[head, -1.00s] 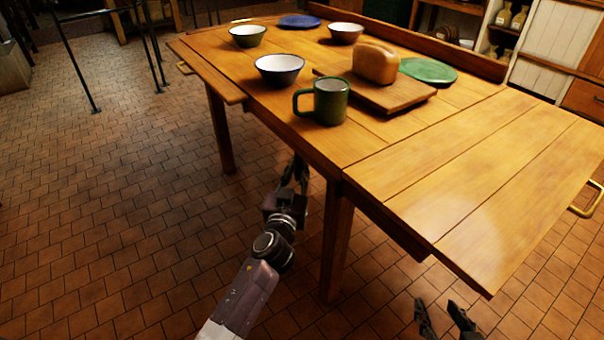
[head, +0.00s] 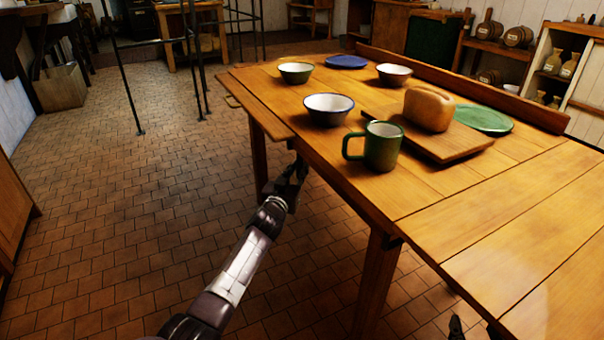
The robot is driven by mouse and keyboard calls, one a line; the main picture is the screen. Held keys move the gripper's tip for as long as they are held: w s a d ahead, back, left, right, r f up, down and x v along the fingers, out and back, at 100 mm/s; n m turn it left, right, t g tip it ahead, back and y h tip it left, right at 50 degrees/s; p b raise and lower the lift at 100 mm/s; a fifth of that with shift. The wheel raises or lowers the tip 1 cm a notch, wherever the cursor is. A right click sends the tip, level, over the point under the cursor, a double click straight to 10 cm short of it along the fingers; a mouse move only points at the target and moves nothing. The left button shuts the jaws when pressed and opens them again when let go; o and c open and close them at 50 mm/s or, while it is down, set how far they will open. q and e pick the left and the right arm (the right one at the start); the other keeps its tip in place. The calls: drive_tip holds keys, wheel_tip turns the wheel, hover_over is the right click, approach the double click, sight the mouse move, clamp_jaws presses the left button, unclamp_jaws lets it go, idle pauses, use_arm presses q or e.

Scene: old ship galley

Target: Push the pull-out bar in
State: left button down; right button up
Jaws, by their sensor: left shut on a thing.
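The wooden table (head: 330,150) has a narrow side flap (head: 247,98) along its left edge and a wide leaf (head: 530,230) at the right. My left gripper (head: 298,164) is under the table's left edge, just below the near end of the flap. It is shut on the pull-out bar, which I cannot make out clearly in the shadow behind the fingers. How far the bar sticks out is hidden. My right gripper (head: 456,327) shows only a dark fingertip at the bottom edge, below the right leaf. Its opening cannot be seen.
A green mug (head: 382,147), bowls (head: 329,109), a bread loaf (head: 429,109) on a board (head: 462,148) and plates (head: 484,119) stand on the table. A table leg (head: 377,285) stands right of my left arm. The tiled floor (head: 130,220) at left is clear.

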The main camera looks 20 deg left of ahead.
use_arm(q)
drive_tip(key=shift+a+r, duration=0.2)
drive_tip(key=shift+a, duration=0.1)
drive_tip(key=c, duration=1.8)
unclamp_jaws()
drive_tip(key=shift+w+f, duration=0.15)
drive_tip(key=shift+d, duration=0.1)
drive_tip(key=shift+s+f, duration=0.1)
drive_tip(key=shift+s, duration=0.25)
drive_tip(key=s, duration=0.3)
drive_tip(key=s+d, duration=0.1)
drive_tip(key=s, duration=0.7)
drive_tip(key=shift+s+d, duration=0.15)
